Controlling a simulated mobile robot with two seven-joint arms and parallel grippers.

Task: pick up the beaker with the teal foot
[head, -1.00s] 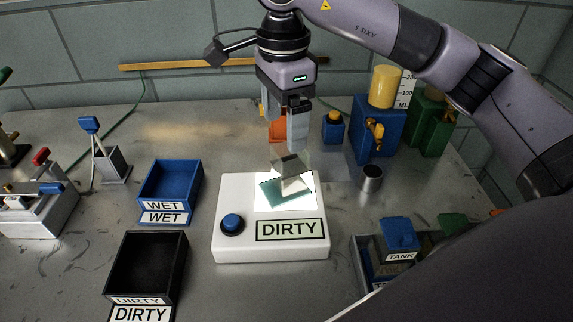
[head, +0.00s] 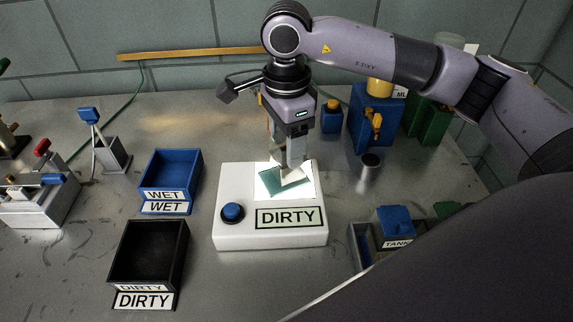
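A see-through beaker with a teal foot (head: 273,182) is on the lit panel of the white box marked DIRTY. Only its teal part and some pale glass stand out; its upper part is hard to make out against the fingers. My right gripper (head: 292,162) points down right over the panel, with its fingertips at the beaker. Whether the fingers are apart or closed on the glass cannot be told. My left gripper is not in view.
The white box (head: 270,235) has a blue button (head: 232,211). A blue WET tray (head: 170,172) and black DIRTY tray (head: 148,255) stand left. A metal cup (head: 369,172), blue tank (head: 372,122) and TANK-labelled block (head: 396,222) are right. Bare bench lies between.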

